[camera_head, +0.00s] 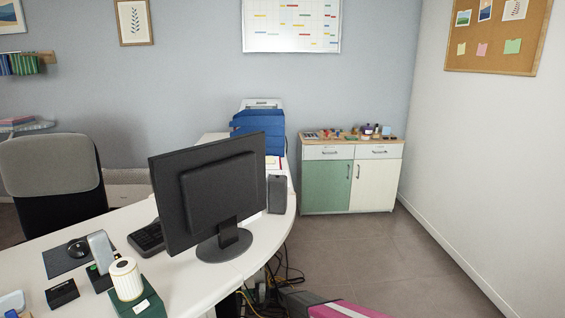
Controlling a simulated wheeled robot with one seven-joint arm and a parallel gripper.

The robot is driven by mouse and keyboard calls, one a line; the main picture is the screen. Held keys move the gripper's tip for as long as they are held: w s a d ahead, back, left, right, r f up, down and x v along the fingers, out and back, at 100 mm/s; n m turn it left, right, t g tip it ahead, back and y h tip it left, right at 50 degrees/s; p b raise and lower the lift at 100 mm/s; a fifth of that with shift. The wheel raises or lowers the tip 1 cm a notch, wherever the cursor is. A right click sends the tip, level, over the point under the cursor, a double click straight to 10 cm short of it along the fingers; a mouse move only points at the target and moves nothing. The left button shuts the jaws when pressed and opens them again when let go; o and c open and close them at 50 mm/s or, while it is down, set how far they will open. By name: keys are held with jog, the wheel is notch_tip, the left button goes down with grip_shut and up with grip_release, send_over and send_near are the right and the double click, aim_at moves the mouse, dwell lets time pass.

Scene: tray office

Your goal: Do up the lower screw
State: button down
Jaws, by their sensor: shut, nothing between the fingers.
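No screw can be made out in this view. What looks like my arm enters at the bottom edge with grey and pink covers. Its dark end, my gripper (284,292), is shut and holds nothing that I can see. It appears low beside the right edge of the desk, close to a tangle of cables (287,271). The fingertips are too small and dark to make out, and I cannot tell whether they touch anything.
A green and white cabinet (328,185) stands at the back wall. The floor (395,255) in front of it is clear.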

jog(key=shift+s+d, duration=0.1)
jog(key=shift+d, duration=2.4)
jog(key=s+d+r+h, duration=0.5)
jog(key=s+d+r, duration=0.3)
jog(key=r, duration=0.3)
jog(key=s+d+r+h, duration=0.5)
jog(key=s+d+r, duration=0.3)
jog(key=r, duration=0.4)
jog(key=s+d+r+h, duration=0.5)
jog(key=s+d+r, duration=0.2)
jog(key=d+r, duration=0.3)
jog(key=w+a+f+m+t+y, duration=0.1)
jog(key=w+a+f+m+y, duration=0.25)
jog(key=w+a+f, duration=0.6)
jog(key=w+a+f+m+t+y, duration=0.15)
jog(key=w+a+f+y, duration=0.45)
jog(key=f, duration=0.7)
jog(key=w+a+f+m+t+y, duration=0.1)
jog(key=w+a+f+m+y, duration=0.25)
jog(key=w+a+f, duration=0.6)
jog(key=s+a+f, duration=0.1)
jog(key=s+a, duration=0.1)
jog(key=a, duration=0.5)
jog(key=shift+f, duration=0.3)
